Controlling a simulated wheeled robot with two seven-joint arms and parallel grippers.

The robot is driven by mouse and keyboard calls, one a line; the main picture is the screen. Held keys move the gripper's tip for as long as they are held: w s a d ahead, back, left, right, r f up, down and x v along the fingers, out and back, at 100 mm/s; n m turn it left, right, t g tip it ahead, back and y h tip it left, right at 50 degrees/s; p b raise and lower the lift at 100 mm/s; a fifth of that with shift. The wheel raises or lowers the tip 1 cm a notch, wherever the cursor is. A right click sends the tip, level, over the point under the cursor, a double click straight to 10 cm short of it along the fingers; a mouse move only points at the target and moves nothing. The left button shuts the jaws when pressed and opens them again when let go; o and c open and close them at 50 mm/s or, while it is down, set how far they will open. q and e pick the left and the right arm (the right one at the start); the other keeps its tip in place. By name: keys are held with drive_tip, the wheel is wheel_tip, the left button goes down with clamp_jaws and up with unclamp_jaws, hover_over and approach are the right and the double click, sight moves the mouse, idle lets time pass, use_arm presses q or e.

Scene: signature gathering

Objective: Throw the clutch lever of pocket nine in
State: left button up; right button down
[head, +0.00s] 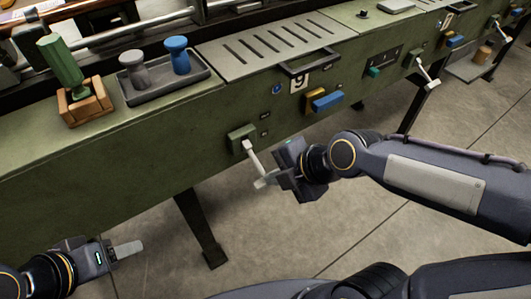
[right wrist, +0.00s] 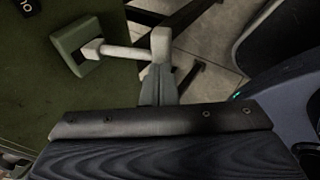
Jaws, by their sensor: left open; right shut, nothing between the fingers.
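The clutch lever (head: 252,158) of pocket nine is a pale lever on a green block on the machine's front, below and left of the "9" plate (head: 299,82). It slants down and to the right. My right gripper (head: 266,181) is shut and empty, its fingertips at the lever's lower end. In the right wrist view the lever (right wrist: 125,51) runs from its green block to an end knob, and the shut fingers (right wrist: 160,78) overlap or touch that knob; contact is unclear. My left gripper (head: 128,249) is open and empty at the lower left, away from the machine.
The green machine front (head: 130,165) runs across the view. Blue and yellow buttons (head: 325,101) sit right of the lever. Another white lever (head: 427,73) is farther right. A table leg (head: 203,230) is below.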

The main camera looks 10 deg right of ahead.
use_arm(q)
drive_tip(key=shift+f+b, duration=0.75)
drive_tip(key=shift+f, duration=0.4)
use_arm(e)
drive_tip(key=shift+f, duration=0.5)
